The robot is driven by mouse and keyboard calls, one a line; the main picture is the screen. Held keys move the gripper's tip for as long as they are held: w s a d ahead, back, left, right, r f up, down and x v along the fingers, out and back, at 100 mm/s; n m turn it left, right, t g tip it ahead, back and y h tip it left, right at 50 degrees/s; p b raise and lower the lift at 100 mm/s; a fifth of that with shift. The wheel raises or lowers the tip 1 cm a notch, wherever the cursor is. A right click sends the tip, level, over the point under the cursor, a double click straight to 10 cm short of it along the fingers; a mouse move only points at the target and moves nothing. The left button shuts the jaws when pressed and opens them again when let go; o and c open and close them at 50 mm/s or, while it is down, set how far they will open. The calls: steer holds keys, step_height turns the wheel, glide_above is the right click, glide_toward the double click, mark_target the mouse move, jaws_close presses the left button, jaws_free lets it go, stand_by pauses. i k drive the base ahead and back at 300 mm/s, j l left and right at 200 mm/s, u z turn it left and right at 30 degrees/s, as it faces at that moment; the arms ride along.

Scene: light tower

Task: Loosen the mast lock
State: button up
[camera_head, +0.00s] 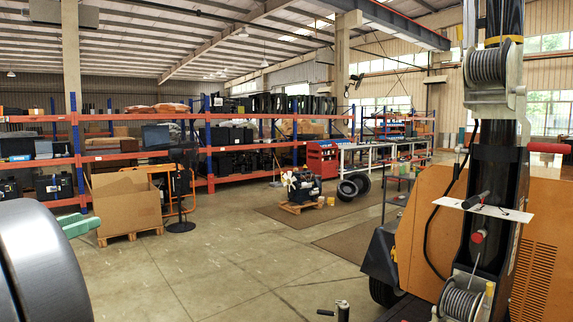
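The light tower's black mast (495,165) stands upright at the right. A white plate (483,209) crosses it, with a black-gripped lever (475,200) at its left. A red knob (478,237) sits just below the plate. I cannot tell for certain which of these is the mast lock, or whether it is engaged. A green ribbed piece (80,226) at the left edge looks like a fingertip of my gripper, partly hidden behind a big dark rounded part, probably my arm. It is far left of the mast and touches nothing visible. Its opening does not show.
A cable winch (487,65) with a red handle (549,148) is high on the mast; another winch (462,303) is low. The orange tower body (430,230) stands behind. Bare floor (225,265) lies between my arm and the tower. A cardboard box (127,203) stands left.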

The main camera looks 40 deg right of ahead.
mark_target(458, 149)
steer(key=i+z, duration=0.25)
steer(key=i, duration=0.25)
steer(key=i+j+z, duration=0.1)
steer(key=i+z, duration=0.15)
steer(key=i, duration=0.25)
steer(key=i+j+z, duration=0.2)
steer(key=i, duration=0.3)
steer(key=i+l+z, duration=0.2)
steer(key=z, duration=0.25)
steer(key=i+z, duration=0.65)
steer(key=z, duration=0.3)
steer(key=i+j+z, duration=0.1)
steer(key=i+z, duration=0.2)
steer(key=z, duration=0.15)
steer(key=i+l+z, duration=0.15)
steer(key=i+z, duration=0.6)
steer(key=i, duration=0.15)
steer(key=i+j+z, duration=0.15)
steer(key=i+z, duration=0.2)
steer(key=i, duration=0.15)
